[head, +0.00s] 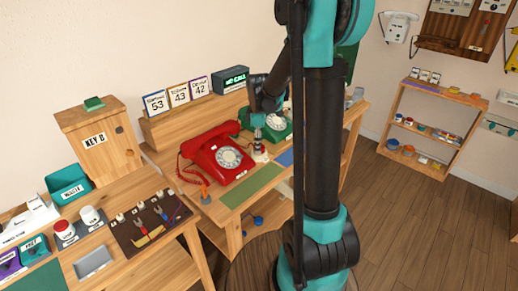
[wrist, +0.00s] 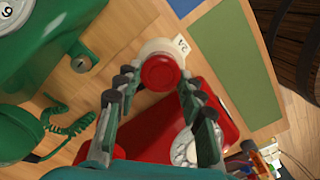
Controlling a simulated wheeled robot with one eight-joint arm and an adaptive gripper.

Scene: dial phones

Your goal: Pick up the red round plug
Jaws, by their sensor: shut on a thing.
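The red round plug (wrist: 160,72) sits between the fingertips of my gripper (wrist: 158,80) in the wrist view, its round red top facing the camera. My gripper is shut on it. A cream round piece (wrist: 157,46) shows under and behind the plug; I cannot tell whether the plug touches it.
The red dial phone (head: 216,155) stands left of my gripper and the green dial phone (head: 279,124) stands close on the right. A small marked tag (wrist: 182,44) lies by the cream piece. A green mat (head: 251,186) lies in front. Number cards (head: 179,96) stand on the back shelf.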

